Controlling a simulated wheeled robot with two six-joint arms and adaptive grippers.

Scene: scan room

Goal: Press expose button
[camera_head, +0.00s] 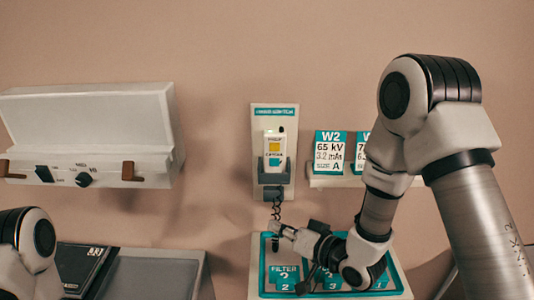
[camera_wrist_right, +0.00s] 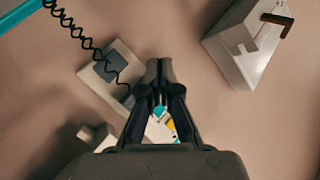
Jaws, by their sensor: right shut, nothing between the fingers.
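A white handset (camera_head: 274,148) with a yellow-orange patch and teal lettering hangs in a dark cradle (camera_head: 274,178) on a wall plate (camera_head: 287,112). I cannot read which part is the expose button. In the right wrist view the handset (camera_wrist_right: 160,130) shows partly behind my fingers, with bits of yellow and teal. My right gripper (camera_head: 278,229) is shut and empty, below the cradle and close to the coiled cord (camera_head: 276,209). Its closed fingertips also show in the wrist view (camera_wrist_right: 158,66). Only part of my left arm shows at the lower left; its gripper is outside the frame.
A white wall box (camera_head: 90,125) with knobs and brown levers is at the left; it also shows in the wrist view (camera_wrist_right: 240,45). W2 cards (camera_head: 330,152) stand on a shelf right of the handset. A teal-edged filter tray (camera_head: 259,270) lies below my right gripper. A dark case (camera_head: 85,268) lies lower left.

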